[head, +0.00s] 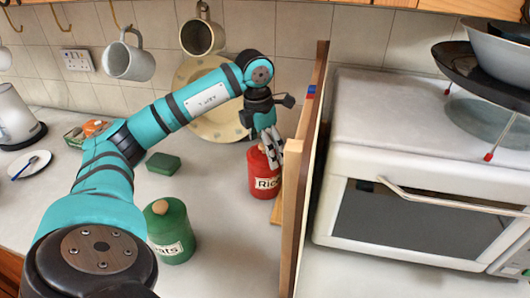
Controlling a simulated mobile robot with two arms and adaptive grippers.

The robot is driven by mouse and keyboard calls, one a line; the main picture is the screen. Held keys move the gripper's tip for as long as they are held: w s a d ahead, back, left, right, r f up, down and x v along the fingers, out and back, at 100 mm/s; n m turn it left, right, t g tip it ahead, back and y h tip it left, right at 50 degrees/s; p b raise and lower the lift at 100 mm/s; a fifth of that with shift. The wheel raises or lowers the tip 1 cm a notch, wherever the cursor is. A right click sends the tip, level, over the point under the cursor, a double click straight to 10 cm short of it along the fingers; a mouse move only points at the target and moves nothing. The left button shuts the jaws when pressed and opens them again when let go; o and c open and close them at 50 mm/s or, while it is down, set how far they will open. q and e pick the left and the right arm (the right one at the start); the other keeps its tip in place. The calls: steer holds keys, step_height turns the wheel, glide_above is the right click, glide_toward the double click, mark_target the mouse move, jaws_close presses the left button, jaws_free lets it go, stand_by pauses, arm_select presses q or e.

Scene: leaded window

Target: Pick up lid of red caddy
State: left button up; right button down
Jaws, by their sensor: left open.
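The red caddy (263,186), labelled "Rice", stands on the counter beside a wooden panel. Its red lid (254,156) is on top, partly covered by my left gripper. My left gripper (270,150) points down over the lid, with its fingers open at the lid's top. I cannot tell whether the fingers touch the lid; its knob is mostly hidden. My right gripper is not in the head view.
A green caddy (176,241) stands nearer, left of the red one, with a green block (163,163) behind it. The upright wooden panel (304,160) is close on the right, before the white oven (420,170). Mugs hang above; a plate (215,128) leans behind.

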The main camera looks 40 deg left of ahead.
arm_select(q)
steer(key=shift+s, duration=0.1)
steer(key=c, duration=1.3)
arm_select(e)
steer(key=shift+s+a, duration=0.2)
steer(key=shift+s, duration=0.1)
arm_select(q)
steer(key=shift+c, duration=0.2)
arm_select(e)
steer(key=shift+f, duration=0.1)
